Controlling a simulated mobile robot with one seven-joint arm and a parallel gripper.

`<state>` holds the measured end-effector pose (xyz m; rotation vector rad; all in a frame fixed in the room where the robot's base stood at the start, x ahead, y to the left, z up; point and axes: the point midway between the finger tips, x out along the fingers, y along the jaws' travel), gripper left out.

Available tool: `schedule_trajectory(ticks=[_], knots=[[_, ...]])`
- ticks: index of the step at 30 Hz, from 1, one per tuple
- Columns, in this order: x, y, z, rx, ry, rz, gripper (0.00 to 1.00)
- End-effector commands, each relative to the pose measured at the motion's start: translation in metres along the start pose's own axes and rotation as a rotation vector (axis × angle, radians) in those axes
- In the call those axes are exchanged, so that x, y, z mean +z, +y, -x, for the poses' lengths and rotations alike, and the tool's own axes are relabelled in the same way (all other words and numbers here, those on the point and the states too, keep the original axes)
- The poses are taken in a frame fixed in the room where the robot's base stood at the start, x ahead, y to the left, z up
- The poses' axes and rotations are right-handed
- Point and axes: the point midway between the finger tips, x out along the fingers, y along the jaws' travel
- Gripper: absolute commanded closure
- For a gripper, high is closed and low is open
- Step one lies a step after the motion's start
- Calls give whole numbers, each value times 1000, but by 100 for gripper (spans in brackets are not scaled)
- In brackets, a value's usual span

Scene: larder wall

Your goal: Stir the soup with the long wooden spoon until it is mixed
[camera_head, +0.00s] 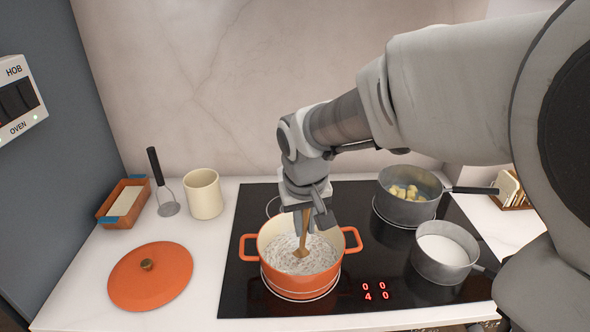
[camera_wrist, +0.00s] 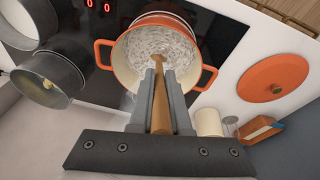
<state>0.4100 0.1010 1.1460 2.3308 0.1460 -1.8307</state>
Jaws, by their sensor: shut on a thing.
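The wooden spoon (camera_head: 303,238) stands steeply in the orange pot, its lower end in the soup (camera_head: 318,257). My gripper (camera_head: 308,215) is above the pot, shut on the spoon's handle; in the wrist view the handle (camera_wrist: 160,105) runs between the two fingers (camera_wrist: 162,75). The soup is pale and streaked with grey swirls, and it also shows in the wrist view (camera_wrist: 140,50). The orange pot (camera_head: 249,246) has two side handles and stands on the front left of the black hob. The spoon's tip is hidden in the soup.
A grey pot with yellow chunks (camera_head: 405,208) and a saucepan of white contents (camera_head: 443,257) stand right on the hob (camera_head: 240,285). The orange lid (camera_head: 150,285), a cream jar (camera_head: 203,194), a masher (camera_head: 162,190) and an orange dish (camera_head: 108,212) are on the left counter.

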Motion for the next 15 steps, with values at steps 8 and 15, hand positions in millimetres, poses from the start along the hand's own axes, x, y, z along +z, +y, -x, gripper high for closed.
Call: schedule_trajectory(ticks=[8,15], knots=[[3,0,26,0,1,0,100],[6,0,44,0,1,0,100]])
